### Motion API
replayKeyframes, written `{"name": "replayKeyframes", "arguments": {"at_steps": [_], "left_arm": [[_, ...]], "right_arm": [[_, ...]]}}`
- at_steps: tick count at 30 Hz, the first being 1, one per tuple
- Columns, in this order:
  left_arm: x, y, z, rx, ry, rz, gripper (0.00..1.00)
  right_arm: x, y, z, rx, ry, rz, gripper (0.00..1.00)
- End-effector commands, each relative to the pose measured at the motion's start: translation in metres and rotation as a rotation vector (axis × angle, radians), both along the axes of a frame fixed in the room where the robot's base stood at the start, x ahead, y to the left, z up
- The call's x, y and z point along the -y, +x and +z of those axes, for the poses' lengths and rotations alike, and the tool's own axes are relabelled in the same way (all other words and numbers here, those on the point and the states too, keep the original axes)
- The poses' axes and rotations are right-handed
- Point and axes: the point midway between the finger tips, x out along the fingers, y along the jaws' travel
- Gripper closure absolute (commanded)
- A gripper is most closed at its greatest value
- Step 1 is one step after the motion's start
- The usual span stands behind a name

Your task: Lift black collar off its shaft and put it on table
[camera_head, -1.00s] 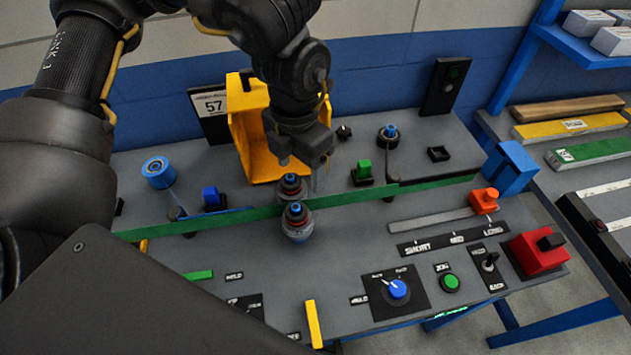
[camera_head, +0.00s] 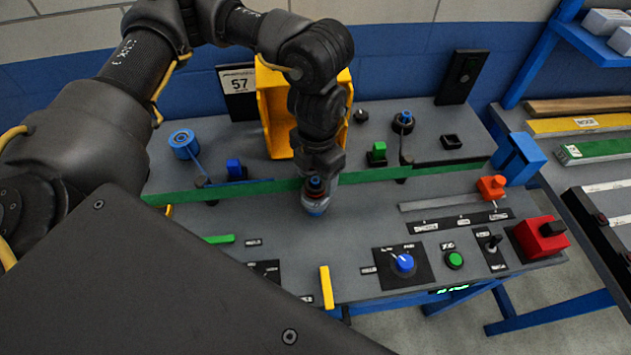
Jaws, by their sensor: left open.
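A round shaft assembly (camera_head: 315,204) stands upright at the front edge of the green belt, with a dark ring and a blue tip at its top. A second, similar shaft with a dark collar, just behind it, is now hidden by my left gripper. My left gripper (camera_head: 320,172) points down, open, low over the hidden shaft and very close behind the front one. I cannot tell whether its fingers touch or surround a collar. My right gripper is not in view.
A yellow bin (camera_head: 272,108) stands behind the gripper. The green belt (camera_head: 260,187) runs across. A blue roller (camera_head: 184,144), blue knob (camera_head: 403,262) and red box (camera_head: 541,237) stand around. Shelves are at right.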

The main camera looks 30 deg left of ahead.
Motion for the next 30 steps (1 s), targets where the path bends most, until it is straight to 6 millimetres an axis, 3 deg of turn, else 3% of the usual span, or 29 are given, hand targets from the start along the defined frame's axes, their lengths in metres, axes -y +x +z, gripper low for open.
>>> {"name": "replayKeyframes", "arguments": {"at_steps": [3,11,22,30], "left_arm": [[0.000,0.000,-0.010,0.000,0.000,0.000,0.32],[0.000,0.000,-0.013,0.002,-0.001,-0.001,0.32],[0.001,0.000,-0.013,0.002,-0.001,-0.001,0.80],[0.001,0.000,-0.012,0.003,-0.002,-0.001,0.82]], "right_arm": [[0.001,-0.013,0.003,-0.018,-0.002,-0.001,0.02],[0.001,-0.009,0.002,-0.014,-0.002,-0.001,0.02],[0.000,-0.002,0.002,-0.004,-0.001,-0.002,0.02],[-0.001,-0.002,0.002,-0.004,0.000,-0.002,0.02]]}}
